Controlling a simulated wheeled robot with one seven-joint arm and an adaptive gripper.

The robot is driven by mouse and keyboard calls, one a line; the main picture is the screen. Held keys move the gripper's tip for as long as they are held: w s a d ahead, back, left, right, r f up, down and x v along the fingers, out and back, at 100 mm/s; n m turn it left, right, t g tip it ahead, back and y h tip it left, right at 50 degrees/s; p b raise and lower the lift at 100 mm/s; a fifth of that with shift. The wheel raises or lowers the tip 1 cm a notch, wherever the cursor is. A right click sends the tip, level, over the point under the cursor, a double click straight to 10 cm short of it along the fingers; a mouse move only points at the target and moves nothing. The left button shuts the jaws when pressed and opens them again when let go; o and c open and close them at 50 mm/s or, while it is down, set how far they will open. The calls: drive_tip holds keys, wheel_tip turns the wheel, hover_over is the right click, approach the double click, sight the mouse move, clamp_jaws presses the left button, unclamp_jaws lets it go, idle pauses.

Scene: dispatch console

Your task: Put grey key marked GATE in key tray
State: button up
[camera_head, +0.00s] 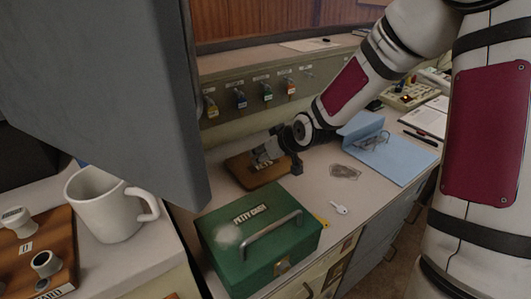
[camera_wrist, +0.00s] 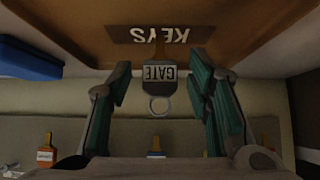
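The brown key tray (camera_head: 238,169), lettered KEYS, lies on the desk; it also fills the top of the wrist view (camera_wrist: 100,35), upside down. The grey key marked GATE (camera_wrist: 159,75) shows in the wrist view just below the KEYS lettering, with its ring toward the picture's bottom. My gripper (camera_wrist: 160,72) has its green-padded fingers apart, one on each side of the key, with gaps between. In the head view my gripper (camera_head: 272,146) is over the tray's far side and hides part of it. I cannot tell whether the key touches the tray.
A green petty cash box (camera_head: 222,257) stands in front of the tray. A loose silver key (camera_head: 340,208) and a clear packet (camera_head: 345,172) lie to its right. A blue folder (camera_head: 403,163) is farther right. Several keys hang on the panel (camera_head: 325,72) behind. A white mug (camera_head: 103,208) stands left.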

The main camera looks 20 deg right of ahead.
drive_tip(key=shift+r, duration=0.1)
drive_tip(key=shift+s+d+r, duration=0.1)
drive_tip(key=shift+s+r, duration=0.05)
drive_tip(key=shift+r, duration=0.1)
drive_tip(key=p+v, duration=0.7)
drive_tip(key=v, duration=0.4)
drive_tip(key=shift+s+r, duration=0.15)
drive_tip(key=shift+r, duration=0.05)
